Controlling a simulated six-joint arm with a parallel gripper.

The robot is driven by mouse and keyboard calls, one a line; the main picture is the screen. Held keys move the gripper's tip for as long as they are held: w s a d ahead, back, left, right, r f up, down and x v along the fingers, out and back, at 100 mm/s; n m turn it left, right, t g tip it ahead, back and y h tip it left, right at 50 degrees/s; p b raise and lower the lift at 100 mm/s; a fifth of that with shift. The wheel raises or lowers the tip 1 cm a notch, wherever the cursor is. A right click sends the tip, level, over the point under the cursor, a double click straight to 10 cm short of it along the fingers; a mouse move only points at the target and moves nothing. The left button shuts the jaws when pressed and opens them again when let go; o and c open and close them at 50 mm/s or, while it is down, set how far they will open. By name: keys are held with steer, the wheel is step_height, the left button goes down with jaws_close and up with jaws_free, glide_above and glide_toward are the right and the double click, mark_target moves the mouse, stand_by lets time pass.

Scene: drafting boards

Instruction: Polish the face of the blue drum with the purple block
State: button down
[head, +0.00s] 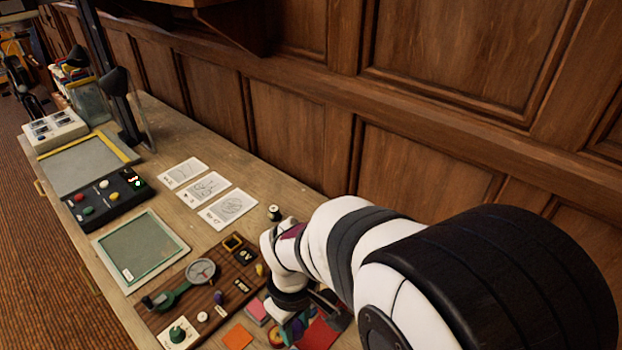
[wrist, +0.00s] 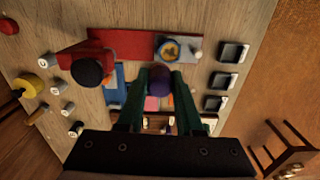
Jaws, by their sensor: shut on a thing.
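My gripper (wrist: 160,82) has two dark green fingers and is shut on the purple block (wrist: 159,92), which looks rounded from above in the wrist view. The blue drum (wrist: 161,43) appears just beyond the fingertips, on a grey plate; its round face has an orange-yellow patch. The block looks apart from the drum in the picture, but its height above the table is hard to judge. In the head view my arm hides most of the work area, and the gripper shows only partly at the bottom; I cannot make out the drum there.
A red fixture with a black knob (wrist: 88,72) stands left of the fingers, near a red strip (wrist: 125,42). Several dark square trays (wrist: 234,53) line the right. A yellow disc (wrist: 26,88) and small white cylinders lie left. A wooden fixture board (head: 190,300) shows in the head view.

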steer(key=shift+s+a+f+n, duration=0.3)
steer(key=shift+s+f, duration=0.15)
steer(key=shift+f, duration=0.1)
steer(key=shift+s+a+f+n, duration=0.15)
steer(key=shift+s+f+n, duration=0.15)
steer(key=shift+s+f, duration=0.15)
steer(key=shift+w+f, duration=0.1)
steer(key=shift+f, duration=2.2)
steer(key=shift+f, duration=0.65)
steer(key=shift+s+d, duration=0.2)
steer(key=shift+s, duration=0.05)
steer(key=shift+w+a, duration=0.1)
steer(key=shift+w, duration=0.05)
stand_by(0.4)
steer(key=shift+w+a, duration=0.2)
steer(key=shift+a, duration=0.05)
steer(key=shift+s+d, duration=0.35)
